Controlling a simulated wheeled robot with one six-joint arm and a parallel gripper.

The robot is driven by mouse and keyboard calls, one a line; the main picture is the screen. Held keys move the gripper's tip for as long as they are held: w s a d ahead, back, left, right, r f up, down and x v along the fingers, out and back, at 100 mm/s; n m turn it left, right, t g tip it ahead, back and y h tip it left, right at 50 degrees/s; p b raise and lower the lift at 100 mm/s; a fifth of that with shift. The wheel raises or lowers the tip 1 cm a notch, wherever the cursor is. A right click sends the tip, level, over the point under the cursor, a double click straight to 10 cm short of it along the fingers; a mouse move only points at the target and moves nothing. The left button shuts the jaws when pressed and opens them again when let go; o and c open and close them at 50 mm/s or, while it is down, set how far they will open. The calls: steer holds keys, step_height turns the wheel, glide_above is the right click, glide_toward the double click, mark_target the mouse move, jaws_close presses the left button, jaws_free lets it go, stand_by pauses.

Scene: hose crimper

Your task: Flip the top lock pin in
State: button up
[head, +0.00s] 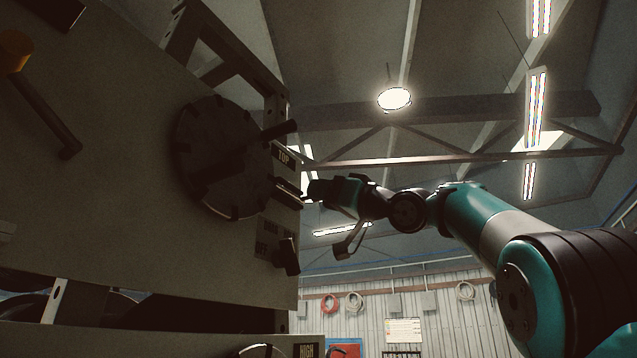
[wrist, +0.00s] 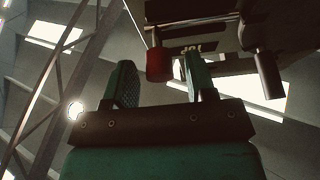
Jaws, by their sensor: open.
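The "TOP" label (head: 284,156) is on the right edge of the machine's panel, with a dark pin-like lever (head: 279,131) sticking out just above it. In the wrist view the label (wrist: 192,49) shows upside down, beside a red-ended cylinder (wrist: 159,63) and a longer dark pin (wrist: 268,74). I cannot tell for sure which is the top lock pin. My gripper (head: 312,190) is open, close to the panel edge, below the label. In the wrist view the red end appears between my fingers, with no clear grip on it; the depth gap is unclear.
A dark knob (head: 287,257) sits lower on the panel edge by another label. A yellow-ended lever (head: 45,105) is at the upper left.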

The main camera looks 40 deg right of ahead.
steer(key=shift+x, duration=0.9)
steer(key=shift+c, duration=0.5)
jaws_close()
steer(key=a, duration=0.1)
steer(key=s+a+b, duration=0.1)
steer(key=a, duration=0.1)
steer(key=shift+s, duration=0.1)
steer(key=shift+o, duration=0.5)
jaws_free()
steer(key=shift+a, duration=0.2)
steer(key=shift+d, duration=0.1)
steer(key=shift+s+f, duration=0.1)
